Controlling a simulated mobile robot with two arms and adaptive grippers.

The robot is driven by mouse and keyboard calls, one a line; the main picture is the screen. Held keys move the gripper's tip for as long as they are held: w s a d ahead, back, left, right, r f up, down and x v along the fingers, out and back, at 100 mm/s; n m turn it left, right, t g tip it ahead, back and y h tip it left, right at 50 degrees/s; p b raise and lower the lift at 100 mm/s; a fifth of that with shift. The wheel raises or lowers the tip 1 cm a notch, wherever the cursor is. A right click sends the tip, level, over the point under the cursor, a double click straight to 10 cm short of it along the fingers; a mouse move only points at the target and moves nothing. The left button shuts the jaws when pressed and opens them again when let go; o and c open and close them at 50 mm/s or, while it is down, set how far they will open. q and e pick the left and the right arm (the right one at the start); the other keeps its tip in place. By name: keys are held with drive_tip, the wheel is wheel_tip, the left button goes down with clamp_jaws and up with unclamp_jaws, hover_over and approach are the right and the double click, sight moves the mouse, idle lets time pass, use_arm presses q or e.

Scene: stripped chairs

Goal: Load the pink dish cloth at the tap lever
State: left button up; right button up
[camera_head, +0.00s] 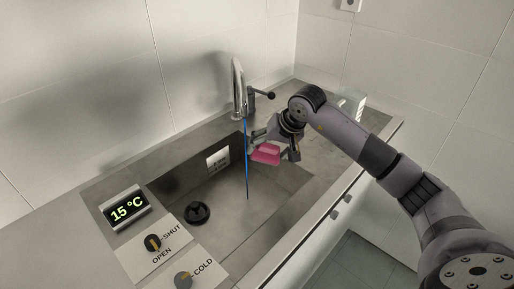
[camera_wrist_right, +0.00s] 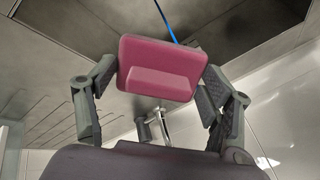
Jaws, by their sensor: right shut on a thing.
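The pink dish cloth (camera_head: 265,154) is a folded block between the fingers of my right gripper (camera_head: 272,146), held over the sink near its far right side. In the right wrist view the cloth (camera_wrist_right: 158,66) sits between both fingers of my right gripper (camera_wrist_right: 160,80), which are shut on it. The tap lever (camera_head: 266,95) is a dark rod with a round knob, at the right side of the chrome tap (camera_head: 237,84). The cloth is below the lever and apart from it. My left gripper is not in view.
A thin blue stream (camera_head: 246,160) runs down from the tap into the sink (camera_head: 270,196), just left of the cloth. A 15 °C display (camera_head: 125,208), a SHUT/OPEN knob (camera_head: 152,243) and a COLD knob (camera_head: 183,280) are at the left. Walls stand behind the counter.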

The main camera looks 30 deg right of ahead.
sight(275, 162)
drive_tip(key=shift+s+d+b, duration=0.2)
drive_tip(key=shift+s+b, duration=0.05)
drive_tip(key=shift+s, duration=0.45)
drive_tip(key=shift+s+d+b, duration=0.25)
drive_tip(key=shift+s, duration=0.45)
drive_tip(key=shift+s+d+b, duration=0.2)
drive_tip(key=shift+s+b, duration=0.05)
drive_tip(key=shift+s, duration=0.45)
drive_tip(key=shift+r, duration=0.1)
drive_tip(key=s+d+r, duration=0.1)
drive_tip(key=s+r, duration=0.3)
drive_tip(key=shift+s+d+b, duration=0.25)
drive_tip(key=shift+s+b, duration=0.15)
drive_tip(key=shift+f, duration=0.1)
